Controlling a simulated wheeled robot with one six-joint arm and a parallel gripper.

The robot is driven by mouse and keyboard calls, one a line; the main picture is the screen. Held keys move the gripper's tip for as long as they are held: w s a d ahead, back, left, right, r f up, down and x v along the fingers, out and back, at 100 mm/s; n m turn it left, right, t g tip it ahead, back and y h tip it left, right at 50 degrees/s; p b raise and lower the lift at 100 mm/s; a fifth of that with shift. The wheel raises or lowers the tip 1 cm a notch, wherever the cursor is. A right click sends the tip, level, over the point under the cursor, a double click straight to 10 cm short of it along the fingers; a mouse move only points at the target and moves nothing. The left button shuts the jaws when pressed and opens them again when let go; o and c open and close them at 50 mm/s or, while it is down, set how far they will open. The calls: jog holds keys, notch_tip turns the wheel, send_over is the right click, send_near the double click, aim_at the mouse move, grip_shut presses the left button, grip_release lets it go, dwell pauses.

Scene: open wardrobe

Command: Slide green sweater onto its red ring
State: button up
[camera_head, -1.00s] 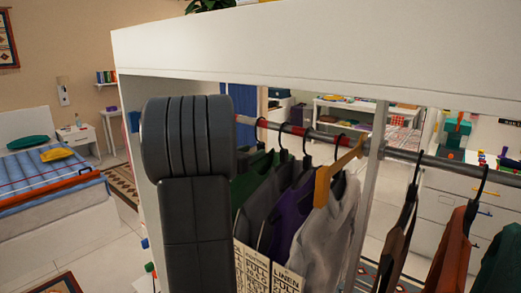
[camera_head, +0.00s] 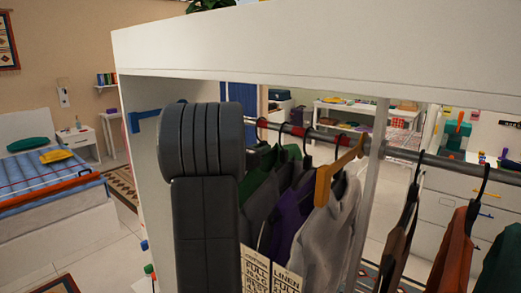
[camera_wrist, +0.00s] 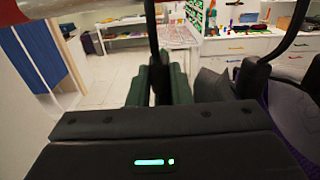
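The green sweater (camera_head: 258,170) hangs at the left end of the row in the head view, partly behind my arm. Its dark green cloth (camera_wrist: 180,85) shows in the wrist view below a black hanger (camera_wrist: 158,75). Red rings (camera_head: 298,131) mark the rail; one red ring (camera_head: 262,123) is near the green sweater's hook. A red part (camera_wrist: 10,12) shows at the wrist view's top left. My gripper's dark body fills the bottom of the wrist view, close in front of the green sweater. Its fingertips are not clearly visible, so its grip is unclear.
Grey and purple clothes (camera_head: 292,208) and a light grey garment on an orange hanger (camera_head: 324,185) hang close on the right. A white upright (camera_head: 369,190) divides the wardrobe. Brown and rust clothes (camera_head: 455,250) hang beyond it. The white top panel (camera_head: 320,45) lies above the rail.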

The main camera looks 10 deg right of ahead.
jog(key=shift+w+a+r, duration=0.1)
jog(key=shift+w+a, duration=0.25)
jog(key=shift+w, duration=0.1)
jog(key=w+a+p, duration=0.7)
jog(key=w+a, duration=0.6)
jog(key=w, duration=0.4)
jog(key=shift+w+a+p, duration=0.25)
jog(key=shift+a+p, duration=0.05)
jog(key=shift+a, duration=0.05)
jog(key=o, duration=0.9)
jog(key=shift+f, duration=0.2)
jog(key=b+v, duration=0.4)
jog(key=v, duration=0.9)
jog(key=shift+s+a+r+b, duration=0.1)
jog(key=shift+s+a+b, duration=0.15)
jog(key=shift+a+b, duration=0.1)
jog(key=shift+d, duration=0.1)
jog(key=shift+p+x, duration=1.3)
jog(key=shift+x, duration=2.7)
